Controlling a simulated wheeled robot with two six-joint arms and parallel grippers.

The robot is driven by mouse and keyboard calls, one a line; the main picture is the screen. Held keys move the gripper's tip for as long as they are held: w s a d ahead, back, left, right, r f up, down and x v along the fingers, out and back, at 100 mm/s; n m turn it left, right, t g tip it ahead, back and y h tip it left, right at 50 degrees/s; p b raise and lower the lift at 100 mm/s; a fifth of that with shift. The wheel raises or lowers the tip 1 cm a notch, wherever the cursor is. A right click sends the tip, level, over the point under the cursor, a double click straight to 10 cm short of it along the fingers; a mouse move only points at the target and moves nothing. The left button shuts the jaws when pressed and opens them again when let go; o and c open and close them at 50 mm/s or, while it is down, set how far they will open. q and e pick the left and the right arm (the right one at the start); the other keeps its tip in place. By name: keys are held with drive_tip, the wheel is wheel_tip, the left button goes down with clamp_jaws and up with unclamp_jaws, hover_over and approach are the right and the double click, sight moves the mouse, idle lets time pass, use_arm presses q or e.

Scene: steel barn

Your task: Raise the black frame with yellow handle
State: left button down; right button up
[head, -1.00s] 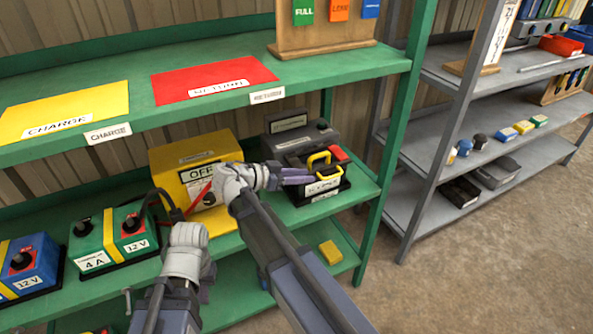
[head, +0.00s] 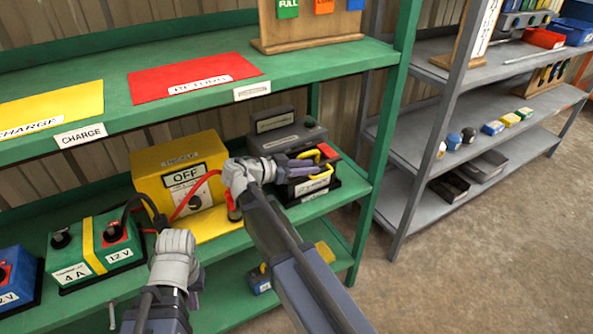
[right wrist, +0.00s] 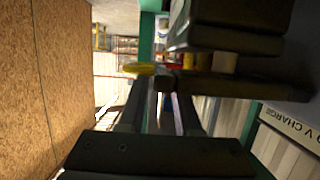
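The black frame with yellow handle (head: 318,184) stands on the middle green shelf in the head view, around a dark battery. My right gripper (head: 312,164) reaches in from the left at the height of the handle. Its fingers cover part of the handle, and yellow shows above and below them. In the right wrist view its two fingers (right wrist: 162,108) stand apart, with part of the yellow handle (right wrist: 140,69) by one fingertip. Contact with the handle cannot be told. My left gripper (head: 175,245) is at the shelf's front edge, its fingers hidden behind the wrist.
A yellow box marked OFF (head: 168,180) with a red cable stands left of my right wrist. A green battery (head: 90,247) and a blue battery (head: 14,285) stand further left. The upper green shelf (head: 210,110) is close above. A grey rack (head: 405,190) is at right.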

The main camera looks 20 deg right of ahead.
drive_tip(key=shift+x, duration=0.8)
clamp_jaws()
